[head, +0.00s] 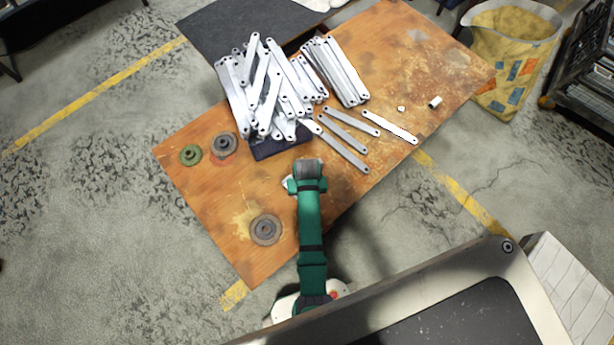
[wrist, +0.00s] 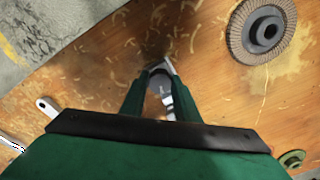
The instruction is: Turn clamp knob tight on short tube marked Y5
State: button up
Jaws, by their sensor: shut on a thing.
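My gripper (wrist: 162,84) points down at the wooden table, with its two green fingers shut on a small grey metal piece (wrist: 158,90). The fingers partly cover this piece, so I cannot tell whether it is the clamp knob. A bright metal edge shows just beyond the fingertips. In the head view my green arm (head: 309,215) reaches over the table's near part and hides most of what is held. A short pale tube (head: 435,102) lies at the table's right side. No Y5 mark is readable in either view.
A heap of metal strips (head: 262,85) lies on a dark tray (head: 282,145), with several loose strips (head: 345,150) to its right. Grinding discs (head: 265,230) lie on the left part of the table (head: 205,185). A yellow bin (head: 510,60) stands at the right.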

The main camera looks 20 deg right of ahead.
jog(key=m, duration=0.4)
jog(key=shift+m, duration=0.4)
jog(key=m, duration=0.7)
jog(key=shift+m, duration=0.3)
jog(key=m, duration=0.3)
jog(key=shift+m, duration=0.3)
jog(key=o, duration=1)
jog(key=shift+c, duration=0.2)
